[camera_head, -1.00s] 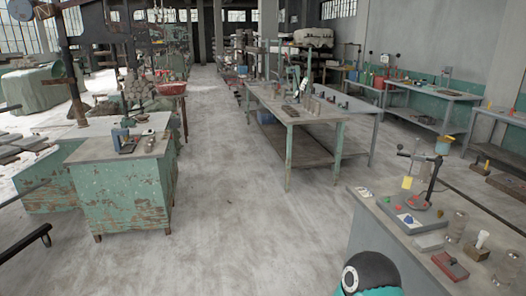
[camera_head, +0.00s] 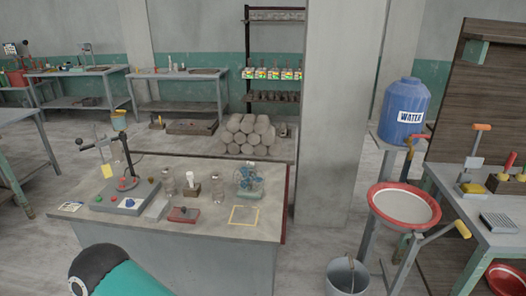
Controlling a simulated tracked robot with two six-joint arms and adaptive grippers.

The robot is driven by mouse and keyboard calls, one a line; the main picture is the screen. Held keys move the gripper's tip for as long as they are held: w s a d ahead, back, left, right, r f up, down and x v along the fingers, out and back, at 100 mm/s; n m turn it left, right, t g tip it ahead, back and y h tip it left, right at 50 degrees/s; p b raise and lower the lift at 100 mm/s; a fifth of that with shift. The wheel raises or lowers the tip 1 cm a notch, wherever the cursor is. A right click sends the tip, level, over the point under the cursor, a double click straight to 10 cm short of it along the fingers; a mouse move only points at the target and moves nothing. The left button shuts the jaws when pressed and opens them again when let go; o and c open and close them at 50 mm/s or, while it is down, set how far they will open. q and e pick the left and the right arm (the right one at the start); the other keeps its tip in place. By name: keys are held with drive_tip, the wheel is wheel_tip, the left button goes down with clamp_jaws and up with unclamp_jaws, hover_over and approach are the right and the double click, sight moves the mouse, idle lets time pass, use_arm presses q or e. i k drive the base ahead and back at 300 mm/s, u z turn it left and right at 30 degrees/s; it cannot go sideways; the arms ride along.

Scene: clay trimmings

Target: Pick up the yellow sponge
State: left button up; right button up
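Neither of my grippers is in view. A teal and black part, likely of my own arm, shows at the bottom left.
A blue water jug (camera_head: 404,110) stands above a red-rimmed basin (camera_head: 403,207) left of the right table (camera_head: 500,236). A metal bucket (camera_head: 347,276) stands on the floor. A grey workbench (camera_head: 160,234) with tools fills the left. A concrete pillar (camera_head: 335,110) stands behind.

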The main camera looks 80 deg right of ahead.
sight(467, 188)
drive_tip(key=z, duration=0.2)
drive_tip(key=i, duration=0.25)
drive_tip(key=z, duration=2.75)
drive_tip(key=i, duration=0.25)
drive_tip(key=z, duration=1.6)
drive_tip(key=k, duration=0.5)
drive_tip(key=z, duration=0.55)
drive_tip(key=i, duration=1.6)
drive_tip(key=u, duration=0.5)
